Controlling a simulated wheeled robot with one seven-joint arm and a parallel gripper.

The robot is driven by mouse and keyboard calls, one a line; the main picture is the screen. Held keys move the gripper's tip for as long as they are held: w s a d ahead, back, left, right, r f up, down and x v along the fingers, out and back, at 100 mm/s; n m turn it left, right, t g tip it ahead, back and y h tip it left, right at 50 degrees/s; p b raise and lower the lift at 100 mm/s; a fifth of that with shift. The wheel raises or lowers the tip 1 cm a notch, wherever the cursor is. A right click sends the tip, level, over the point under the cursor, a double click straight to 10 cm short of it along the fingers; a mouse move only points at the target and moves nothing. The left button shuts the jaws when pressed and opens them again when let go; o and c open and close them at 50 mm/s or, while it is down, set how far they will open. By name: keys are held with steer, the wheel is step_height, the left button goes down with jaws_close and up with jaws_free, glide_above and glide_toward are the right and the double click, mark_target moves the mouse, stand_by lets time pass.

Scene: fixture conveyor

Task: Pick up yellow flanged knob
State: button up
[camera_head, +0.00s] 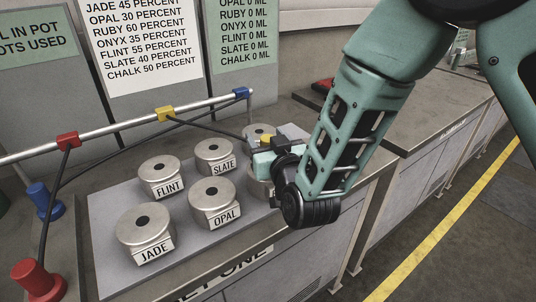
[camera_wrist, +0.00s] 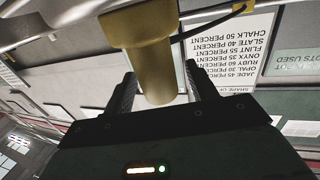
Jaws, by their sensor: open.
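The yellow flanged knob (camera_wrist: 155,55) fills the top middle of the wrist view, its wide flange up and its stem pointing down between my two fingers. In the head view a small yellow part of it shows (camera_head: 266,140) at my gripper (camera_head: 264,152), mostly hidden by the gripper. My gripper is open, with a finger on each side of the stem in the wrist view (camera_wrist: 160,82). A gap shows between the stem and the right finger; contact on the left cannot be told.
A rail (camera_head: 120,127) carries red, yellow and blue clips with dark cords. A red knob (camera_head: 38,280) and a blue knob (camera_head: 45,202) stand at left. Labelled metal pots, such as OPAL (camera_head: 213,200), stand on a grey board (camera_head: 180,238) below my gripper. Signs stand behind.

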steer(key=shift+w+a, duration=0.2)
steer(key=shift+w, duration=0.45)
steer(key=c, duration=1.2)
